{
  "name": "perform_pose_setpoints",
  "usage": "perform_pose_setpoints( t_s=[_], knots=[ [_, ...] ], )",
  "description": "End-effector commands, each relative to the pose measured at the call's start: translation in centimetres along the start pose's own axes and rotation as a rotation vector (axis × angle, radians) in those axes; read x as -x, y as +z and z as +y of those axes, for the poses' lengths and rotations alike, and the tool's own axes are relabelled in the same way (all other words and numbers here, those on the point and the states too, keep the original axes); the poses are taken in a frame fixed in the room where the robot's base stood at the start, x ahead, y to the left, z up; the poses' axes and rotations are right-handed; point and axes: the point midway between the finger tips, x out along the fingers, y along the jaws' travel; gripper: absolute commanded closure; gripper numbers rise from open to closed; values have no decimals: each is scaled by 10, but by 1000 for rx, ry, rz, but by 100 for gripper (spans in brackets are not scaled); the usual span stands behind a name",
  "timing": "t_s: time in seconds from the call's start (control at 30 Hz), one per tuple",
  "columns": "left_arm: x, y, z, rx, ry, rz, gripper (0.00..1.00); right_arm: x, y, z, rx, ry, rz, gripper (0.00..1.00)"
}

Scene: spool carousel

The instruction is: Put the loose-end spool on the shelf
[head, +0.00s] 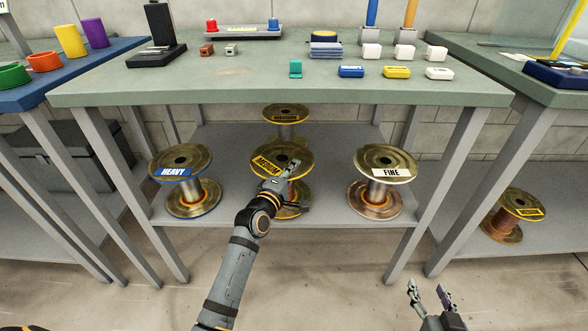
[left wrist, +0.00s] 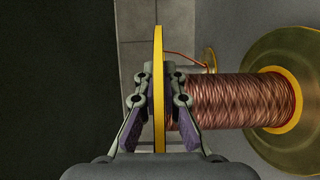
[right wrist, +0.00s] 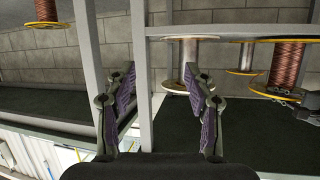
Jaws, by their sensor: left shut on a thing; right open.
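A spool labelled MEDIUM (head: 268,164), with yellow-rimmed flanges, stands upright at the front middle of the lower shelf (head: 335,198). My left gripper (head: 288,182) is at its front. In the left wrist view, the left gripper (left wrist: 157,100) is shut on this spool's yellow-edged flange (left wrist: 159,45), with copper winding (left wrist: 235,100) beside the fingers. A thin loose wire end (left wrist: 181,58) sticks out near that flange. I cannot tell whether the spool rests on the shelf or hangs just above it. My right gripper (head: 428,288) is open and empty, low in front of the table; its fingers (right wrist: 160,105) are apart.
Another yellow-rimmed spool (head: 286,116) stands behind. One more spool (head: 513,215) is on the right-hand shelf. The table top (head: 230,85) overhangs, and its legs (head: 440,190) flank the shelf.

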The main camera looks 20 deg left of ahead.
Motion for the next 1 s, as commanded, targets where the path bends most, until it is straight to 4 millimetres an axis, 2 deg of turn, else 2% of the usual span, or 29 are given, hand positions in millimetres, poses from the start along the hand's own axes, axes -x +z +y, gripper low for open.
perform_pose_setpoints(
  t_s=[0.03,0.2,0.4,0.87,0.9,1.0],
  knots=[
    [0,-1,5,-5,16,3,100,-2,-11,0,4,1,45,47],
    [1,-1,2,-5,16,3,100,-1,-51,1,16,5,197,47],
    [2,-1,0,-5,16,2,100,3,-82,1,26,8,316,47],
    [2,-1,0,-5,16,2,100,5,-90,1,29,8,348,47],
    [3,0,-8,-1,0,-1,89,5,-90,1,29,8,349,47],
    [3,0,-8,-1,0,-1,75,5,-90,1,29,8,348,47]
  ],
)
